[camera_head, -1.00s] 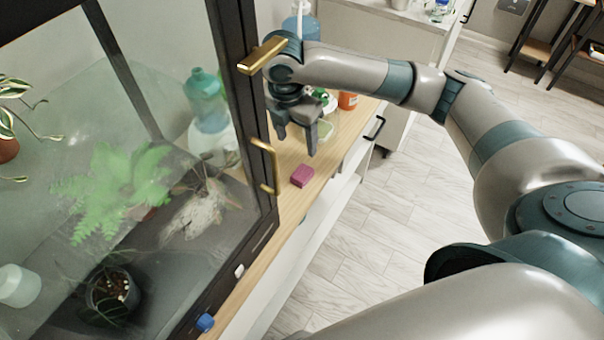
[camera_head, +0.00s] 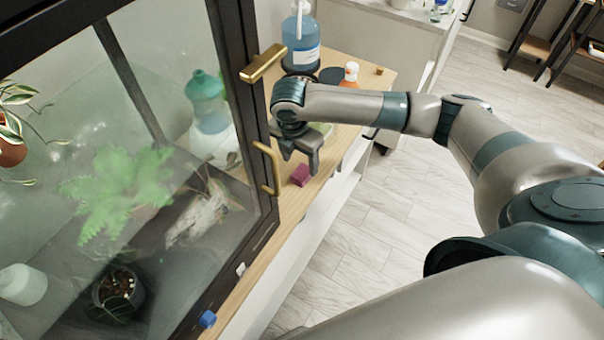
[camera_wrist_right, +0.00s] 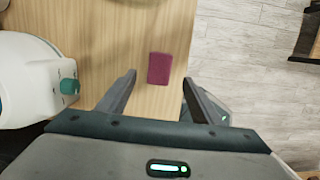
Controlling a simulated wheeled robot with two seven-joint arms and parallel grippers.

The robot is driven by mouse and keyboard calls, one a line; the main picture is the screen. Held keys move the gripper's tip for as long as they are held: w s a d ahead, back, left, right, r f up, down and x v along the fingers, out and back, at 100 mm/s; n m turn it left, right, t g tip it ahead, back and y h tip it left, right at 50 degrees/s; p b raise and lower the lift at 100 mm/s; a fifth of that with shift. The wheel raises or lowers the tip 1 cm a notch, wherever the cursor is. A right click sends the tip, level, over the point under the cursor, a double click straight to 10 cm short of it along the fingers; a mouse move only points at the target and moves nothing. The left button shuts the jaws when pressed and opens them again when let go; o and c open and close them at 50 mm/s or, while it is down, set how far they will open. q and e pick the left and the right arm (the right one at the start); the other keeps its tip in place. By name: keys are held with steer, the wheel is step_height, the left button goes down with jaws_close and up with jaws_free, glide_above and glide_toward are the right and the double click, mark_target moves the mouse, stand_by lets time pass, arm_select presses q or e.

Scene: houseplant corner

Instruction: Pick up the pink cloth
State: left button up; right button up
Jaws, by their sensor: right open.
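The pink cloth (camera_head: 300,175) is a small, folded, deep pink block lying on the wooden top near its front edge. In the right wrist view the cloth (camera_wrist_right: 160,69) lies flat beyond the fingertips, between their lines and nearer the right finger. My right gripper (camera_head: 299,168) points down, just above and behind the cloth in the head view. Its fingers are apart and empty, as they also show in the right wrist view (camera_wrist_right: 158,82). My left gripper is not in view.
The wooden top (camera_head: 240,290) is narrow, beside a glass cabinet with gold handles (camera_head: 267,166). A blue bottle (camera_head: 301,42) and an orange-and-white bottle (camera_head: 350,74) stand behind my wrist. A white container (camera_wrist_right: 30,80) is left in the wrist view. Floor lies beyond the edge.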

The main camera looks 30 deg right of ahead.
mark_target(302, 172)
steer(key=shift+f, duration=0.1)
steer(key=shift+f, duration=0.2)
steer(key=shift+w+d+f+p, duration=0.15)
steer(key=shift+f+p, duration=0.15)
steer(key=shift+f, duration=0.45)
steer(key=shift+d+f+p, duration=0.1)
steer(key=shift+f+p, duration=0.25)
steer(key=shift+f, duration=0.4)
steer(key=shift+w+d+f+p, duration=0.15)
steer(key=shift+f+p, duration=0.15)
steer(key=shift+f, duration=0.45)
steer(key=shift+c, duration=0.6)
steer(key=c, duration=1)
